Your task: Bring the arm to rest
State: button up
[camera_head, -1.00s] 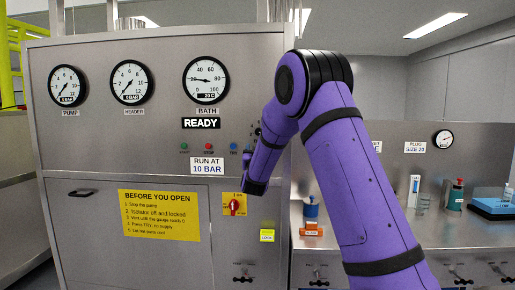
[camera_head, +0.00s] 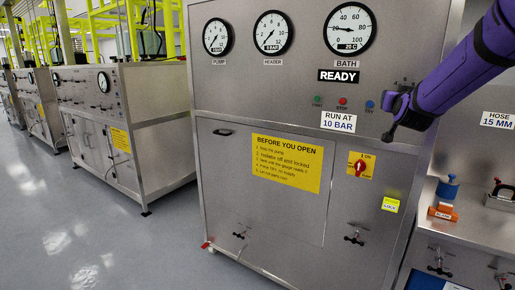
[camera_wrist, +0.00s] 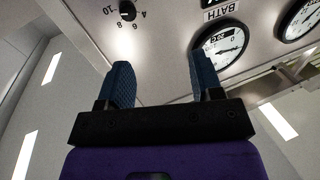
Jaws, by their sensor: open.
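My gripper (camera_head: 393,118) is at the end of my purple arm, which reaches in from the upper right in the head view. It is in front of the right side of the steel cabinet's face, right of the green, red and blue buttons. In the wrist view my gripper (camera_wrist: 163,62) shows two blue fingers spread apart with nothing between them. The cabinet panel (camera_wrist: 165,25) is beyond the fingertips. A black knob (camera_wrist: 127,10) with a number scale shows by the left fingertip; I cannot tell whether they touch.
The cabinet has three gauges, including the bath gauge (camera_head: 352,28), a red switch (camera_head: 360,166) and a yellow notice (camera_head: 287,163). Open floor (camera_head: 100,235) lies at left, beside more cabinets.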

jog(key=s+a+f+n+g+y, duration=0.1)
jog(key=s+a+f+g+y, duration=0.1)
jog(key=s, duration=1.2)
jog(key=s+a+f+n+g+y, duration=0.1)
jog(key=s+a+g, duration=0.4)
jog(key=s, duration=0.9)
jog(key=s+a+f+n+g+y, duration=0.2)
jog(key=s+a+f+g, duration=0.1)
jog(key=s, duration=1.2)
jog(key=shift+a+f+g+y, duration=0.3)
jog(key=shift+a+f+g, duration=0.1)
jog(key=shift+f+g, duration=0.6)
